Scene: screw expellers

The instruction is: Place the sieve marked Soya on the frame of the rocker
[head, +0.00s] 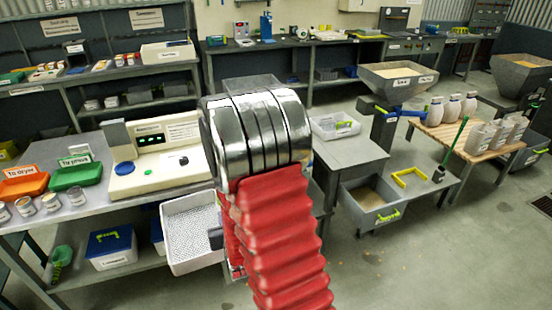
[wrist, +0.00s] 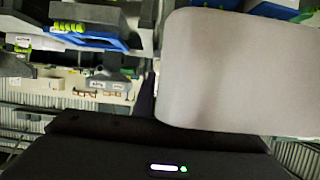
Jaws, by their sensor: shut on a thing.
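A white tray with a perforated floor (head: 188,236), a sieve by its look, is tilted beside my arm in the head view, in front of the left table. Its marking is not visible. A small grey part shows at its right side, and my arm hides what lies behind. My gripper is hidden there; its dark body (wrist: 165,150) shows in the wrist view, with a large smooth pale piece (wrist: 240,70) close above it. The pale piece looks like the held sieve's wall; the fingertips are hidden. I cannot tell which thing is the rocker's frame.
The left table carries a cream console (head: 155,155), an orange tray (head: 22,183) and a green tray (head: 75,175). Right of my arm stand a white bin (head: 335,125), a hopper (head: 398,80), a drawer (head: 368,208) with grain, and a wooden table (head: 450,130) with bottles. Floor at front right is mostly clear.

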